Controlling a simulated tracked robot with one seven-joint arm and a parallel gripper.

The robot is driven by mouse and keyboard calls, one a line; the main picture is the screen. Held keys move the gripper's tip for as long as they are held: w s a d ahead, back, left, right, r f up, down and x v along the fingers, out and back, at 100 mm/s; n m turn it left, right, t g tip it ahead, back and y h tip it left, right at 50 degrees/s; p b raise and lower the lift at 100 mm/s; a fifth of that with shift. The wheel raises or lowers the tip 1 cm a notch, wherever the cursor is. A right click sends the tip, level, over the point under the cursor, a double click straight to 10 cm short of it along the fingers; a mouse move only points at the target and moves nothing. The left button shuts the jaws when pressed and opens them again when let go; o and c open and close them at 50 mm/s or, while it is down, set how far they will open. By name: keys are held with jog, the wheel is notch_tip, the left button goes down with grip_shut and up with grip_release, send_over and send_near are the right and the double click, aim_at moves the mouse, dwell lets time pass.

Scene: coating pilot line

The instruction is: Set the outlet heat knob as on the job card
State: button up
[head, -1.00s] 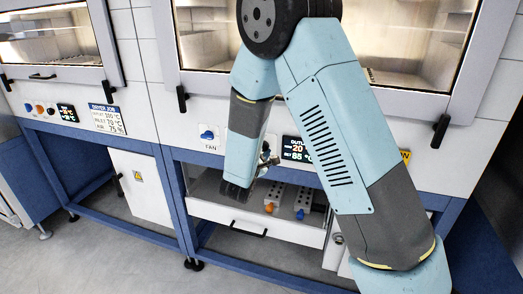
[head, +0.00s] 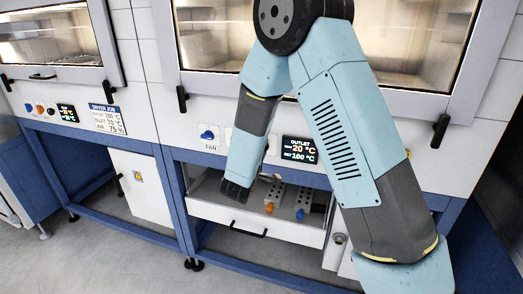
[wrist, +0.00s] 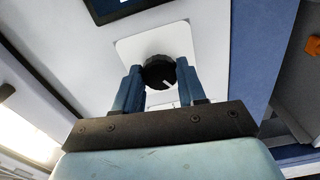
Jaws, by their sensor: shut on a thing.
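The outlet heat knob (wrist: 157,72) is black with a white pointer line, on a white plate (wrist: 128,48) in the wrist view. My gripper (wrist: 159,84) is shut on it, one blue finger at each side. In the head view my own arm hides the knob and most of the gripper. The outlet display (head: 299,150), right of the arm, reads now 20 °C and set 100 °C. The dryer job card (head: 107,120) hangs on the panel at left. Its print is small; the lines seem to read 100 °C, 70 °C and 75 %.
A blue fan knob (head: 208,132) sits left of my arm. Further left are small knobs (head: 40,109) beside another display (head: 68,113). Below is an open drawer (head: 215,211) with orange and blue parts. Glass oven doors are above.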

jog(key=shift+s+d+f, duration=0.1)
jog(key=shift+d+f, duration=0.05)
jog(key=shift+f, duration=0.15)
jog(key=o, duration=1.1)
jog(key=shift+r, duration=0.15)
jog(key=shift+c, duration=0.2)
jog(key=v, duration=1.3)
jog(key=shift+s+a, duration=0.2)
jog(key=shift+s, duration=0.1)
